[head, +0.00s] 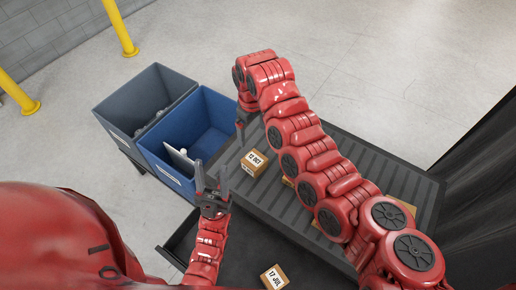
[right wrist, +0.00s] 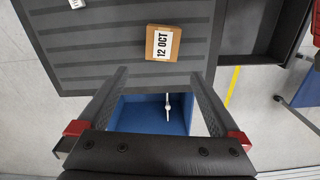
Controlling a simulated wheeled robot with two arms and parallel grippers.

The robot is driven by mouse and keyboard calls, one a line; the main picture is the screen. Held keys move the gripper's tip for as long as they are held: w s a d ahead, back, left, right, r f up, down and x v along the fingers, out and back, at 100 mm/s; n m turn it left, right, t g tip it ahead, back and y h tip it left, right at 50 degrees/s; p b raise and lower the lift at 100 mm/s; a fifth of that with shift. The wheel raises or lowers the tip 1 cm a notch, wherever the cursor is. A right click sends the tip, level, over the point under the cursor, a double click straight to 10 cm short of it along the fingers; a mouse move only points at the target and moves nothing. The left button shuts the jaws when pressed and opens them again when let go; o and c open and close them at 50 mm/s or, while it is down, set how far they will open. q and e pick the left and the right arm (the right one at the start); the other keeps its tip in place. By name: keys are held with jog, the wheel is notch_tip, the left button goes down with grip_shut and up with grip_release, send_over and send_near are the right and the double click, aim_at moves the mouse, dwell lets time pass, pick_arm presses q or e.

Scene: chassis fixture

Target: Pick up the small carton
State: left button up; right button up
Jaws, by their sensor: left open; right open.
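A small brown carton (head: 254,163) labelled "12 OCT" rests on the ribbed grey tray (head: 290,217), near its left edge. It also shows in the right wrist view (right wrist: 160,43), just beyond my open right fingertips (right wrist: 158,74) and not between them. In the head view my right gripper is mostly hidden by its arm; a finger points down left of this carton. Another brown carton (head: 274,277), labelled "17 JUL", lies at the bottom of the head view. My left gripper (head: 211,170) is open and empty, fingers up, in front of the blue bin.
A blue bin (head: 167,164) holding a white item (head: 181,158) stands left of the tray, beside a grey bin (head: 118,115). My right arm crosses the tray and partly hides other brown pieces. Yellow posts (head: 120,28) stand at the back left.

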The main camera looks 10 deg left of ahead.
send_over(255, 159)
jog(key=f, duration=0.7)
jog(key=shift+a+f+b, duration=0.2)
jog(key=shift+a+b, duration=0.1)
jog(key=shift+b, duration=0.05)
notch_tip(255, 159, down, 4)
jog(key=shift+w+f+b, duration=0.15)
jog(key=shift+f+b, duration=0.1)
jog(key=shift+b, duration=0.65)
jog(key=shift+f, duration=0.5)
jog(key=f, duration=0.1)
jog(key=f+b, duration=0.1)
jog(key=f, duration=0.2)
jog(key=shift+s+d+f, duration=0.15)
jog(key=shift+s+d, duration=0.1)
jog(key=shift+s, duration=0.05)
jog(key=shift+c, duration=0.2)
jog(key=c, duration=1.4)
